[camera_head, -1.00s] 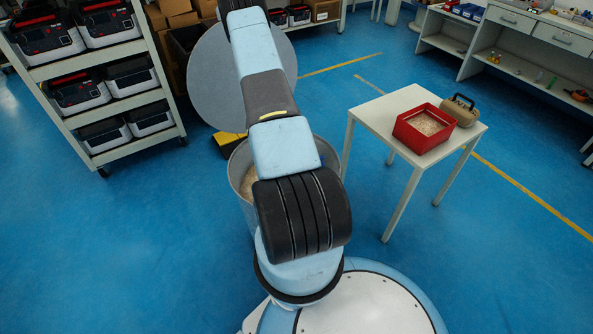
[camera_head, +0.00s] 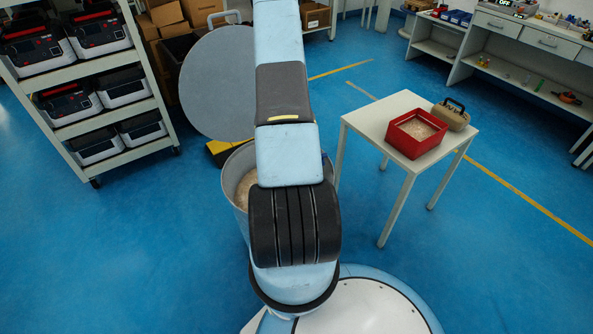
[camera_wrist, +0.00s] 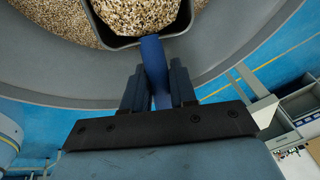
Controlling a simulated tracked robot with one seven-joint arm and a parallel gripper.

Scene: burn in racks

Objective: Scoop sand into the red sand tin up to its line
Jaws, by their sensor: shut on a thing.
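The red sand tin (camera_head: 404,143) stands on the small white table with pale sand (camera_head: 418,128) inside; its line cannot be made out. The grey sand bin (camera_head: 234,206) stands below my arm, partly hidden by it, with sand (camera_head: 246,190) showing in it. In the wrist view, my gripper (camera_wrist: 160,98) is shut on the blue handle of a black scoop (camera_wrist: 120,38). The scoop holds a heap of sand (camera_wrist: 142,12) and is over the bin. The bin's rim (camera_wrist: 60,80) and its sand (camera_wrist: 52,22) show around it. My gripper is hidden in the head view.
A tan case with a handle (camera_head: 451,115) sits behind the tin on the white table (camera_head: 372,121). A round grey lid (camera_head: 217,84) stands behind the bin. A rack of boxed devices (camera_head: 93,95) is at left. Blue floor is clear between bin and table.

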